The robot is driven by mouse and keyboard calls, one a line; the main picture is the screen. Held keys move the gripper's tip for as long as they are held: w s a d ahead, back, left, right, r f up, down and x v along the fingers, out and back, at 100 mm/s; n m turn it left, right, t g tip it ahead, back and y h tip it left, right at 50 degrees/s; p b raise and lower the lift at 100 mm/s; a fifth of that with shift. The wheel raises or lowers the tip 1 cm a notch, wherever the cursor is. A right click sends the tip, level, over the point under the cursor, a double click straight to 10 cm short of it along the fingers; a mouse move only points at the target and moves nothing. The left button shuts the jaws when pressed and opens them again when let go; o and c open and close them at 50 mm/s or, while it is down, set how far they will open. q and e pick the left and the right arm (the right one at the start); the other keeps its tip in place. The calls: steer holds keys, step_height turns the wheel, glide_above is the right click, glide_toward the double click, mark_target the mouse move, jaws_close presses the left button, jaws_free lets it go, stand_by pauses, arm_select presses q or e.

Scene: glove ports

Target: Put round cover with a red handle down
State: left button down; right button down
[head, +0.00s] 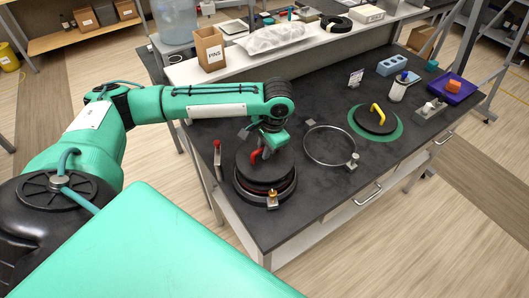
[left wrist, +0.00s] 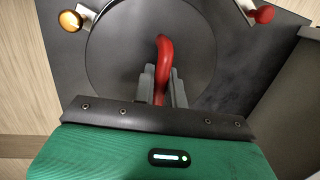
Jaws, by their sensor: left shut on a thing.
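The round dark cover with a red handle (head: 246,168) is at the left end of the black bench. My left gripper (head: 264,150) is shut on its red handle (left wrist: 164,60). In the left wrist view the handle stands between the two fingers and the grey cover disc (left wrist: 115,50) fills the middle. Under the cover is a round port with a red ring (head: 290,187). The cover appears slightly above this port, roughly over it; I cannot tell whether they touch. My right gripper is not in view.
Beside the port are an orange-tipped latch (head: 272,198) and a red-tipped lever (head: 217,155). An open metal ring (head: 308,152) lies to the right. Further right is a yellow-handled cover (head: 366,122) on a green ring. A pins box (head: 209,50) stands on the rear shelf.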

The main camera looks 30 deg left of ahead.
mark_target(271, 159)
arm_select(q)
steer(key=shift+f, duration=1.35)
steer(key=shift+f, duration=0.1)
steer(key=c, duration=1.4)
jaws_free()
steer(key=shift+f, duration=0.1)
steer(key=shift+c, duration=0.2)
steer(key=shift+r, duration=0.3)
step_height(271, 159, up, 12)
steer(key=d+b, duration=0.2)
steer(key=shift+w+f+b, duration=0.15)
steer(key=shift+w+b, duration=0.05)
steer(key=shift+b, duration=0.1)
